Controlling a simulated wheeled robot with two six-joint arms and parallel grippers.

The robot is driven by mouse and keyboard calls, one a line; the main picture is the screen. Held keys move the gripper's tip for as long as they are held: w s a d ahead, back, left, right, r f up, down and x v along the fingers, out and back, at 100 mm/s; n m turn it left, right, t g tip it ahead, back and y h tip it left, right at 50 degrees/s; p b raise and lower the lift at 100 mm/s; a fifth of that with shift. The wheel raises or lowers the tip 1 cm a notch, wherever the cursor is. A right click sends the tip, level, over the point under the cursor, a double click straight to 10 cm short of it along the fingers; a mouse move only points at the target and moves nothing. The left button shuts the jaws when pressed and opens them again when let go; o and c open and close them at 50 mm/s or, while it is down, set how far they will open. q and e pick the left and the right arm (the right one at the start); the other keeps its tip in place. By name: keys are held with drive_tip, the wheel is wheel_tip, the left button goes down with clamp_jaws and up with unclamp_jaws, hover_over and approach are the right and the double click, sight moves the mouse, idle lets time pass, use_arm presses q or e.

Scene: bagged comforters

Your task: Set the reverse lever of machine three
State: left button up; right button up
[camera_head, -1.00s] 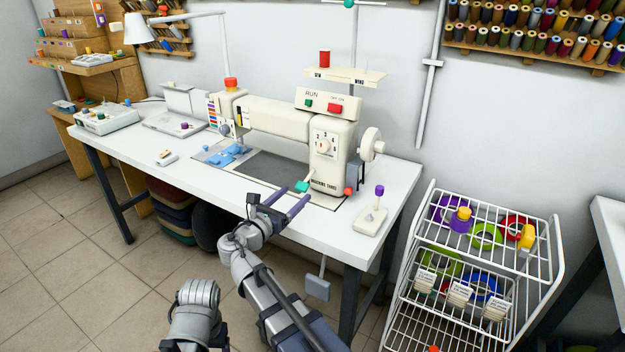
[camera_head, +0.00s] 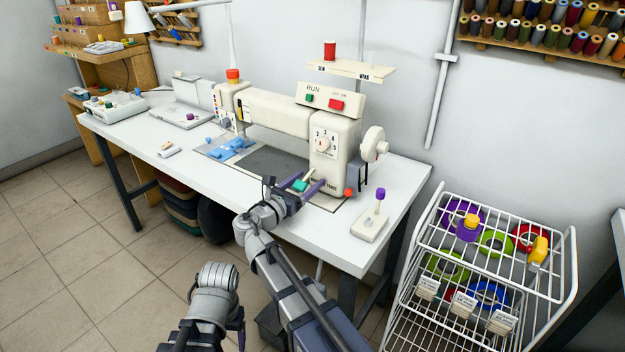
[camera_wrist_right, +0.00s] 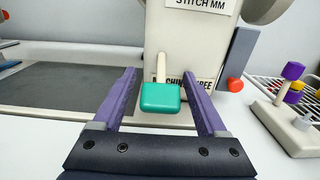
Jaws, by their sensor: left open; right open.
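The sewing machine labelled machine three (camera_head: 334,146) stands on the white table. Its lever with a green tip (camera_head: 299,185) sticks out low at the front of its right-hand column. In the right wrist view the green tip (camera_wrist_right: 160,97) lies between the two purple fingers of my right gripper (camera_wrist_right: 163,95), with a gap on each side. My right gripper (camera_head: 302,188) is open around the lever tip and does not grip it. My left gripper (camera_head: 240,328) is low at the front, away from the table; its fingers are mostly hidden.
A small white box with a purple-topped stick (camera_head: 369,227) stands right of the machine. A red knob (camera_head: 349,192) juts from the machine's lower right. Blue pieces (camera_head: 230,148) lie left on the bed. A white wire cart (camera_head: 430,224) stands at the right.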

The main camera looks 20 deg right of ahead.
clamp_jaws()
idle(0.5)
idle(0.8)
